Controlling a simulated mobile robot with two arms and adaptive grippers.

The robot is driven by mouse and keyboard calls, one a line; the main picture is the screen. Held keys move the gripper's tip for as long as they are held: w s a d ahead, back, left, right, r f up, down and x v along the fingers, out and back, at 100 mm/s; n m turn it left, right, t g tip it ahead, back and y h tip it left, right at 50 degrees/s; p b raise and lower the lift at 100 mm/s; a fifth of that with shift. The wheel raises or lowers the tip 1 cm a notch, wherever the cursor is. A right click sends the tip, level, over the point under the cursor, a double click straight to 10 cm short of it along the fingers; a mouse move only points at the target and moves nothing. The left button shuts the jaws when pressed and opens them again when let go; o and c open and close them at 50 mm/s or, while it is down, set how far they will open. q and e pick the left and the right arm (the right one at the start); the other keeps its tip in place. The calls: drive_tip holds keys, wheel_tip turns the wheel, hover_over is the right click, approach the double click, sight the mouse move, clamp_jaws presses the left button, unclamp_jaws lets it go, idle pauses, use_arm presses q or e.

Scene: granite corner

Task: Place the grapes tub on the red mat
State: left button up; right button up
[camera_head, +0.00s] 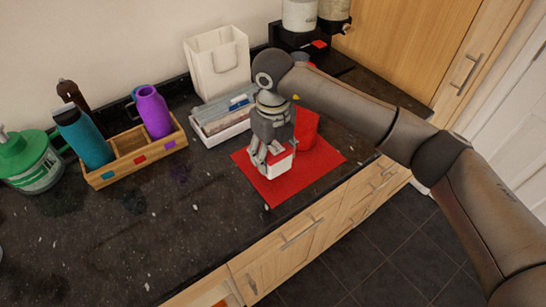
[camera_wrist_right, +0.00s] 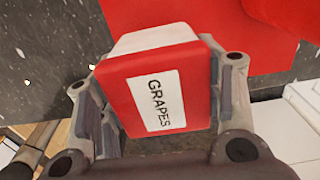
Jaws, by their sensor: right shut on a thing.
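The grapes tub (camera_wrist_right: 120,88) is white with a red lid and a white label reading GRAPES. In the right wrist view it sits between the fingers of my right gripper (camera_wrist_right: 160,105), which is shut on it. In the head view the tub (camera_head: 279,164) shows below my right gripper (camera_head: 269,158), over the red mat (camera_head: 262,186). I cannot tell whether the tub touches the mat. My left gripper is not in view.
A red object (camera_head: 308,128) stands at the mat's back edge. A wooden caddy (camera_head: 130,150) with bottles stands left. The counter's front edge is close to the mat.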

drive_tip(key=shift+w+f, duration=0.25)
drive_tip(key=shift+f, duration=0.15)
wheel_tip(320, 180, down, 2)
drive_tip(key=shift+f+p, duration=0.1)
drive_tip(key=shift+p, duration=0.95)
drive_tip(key=shift+f, duration=0.3)
drive_tip(key=shift+f, duration=0.15)
drive_tip(key=shift+f+b, duration=0.15)
drive_tip(key=shift+b, duration=0.25)
drive_tip(key=o, duration=1.1)
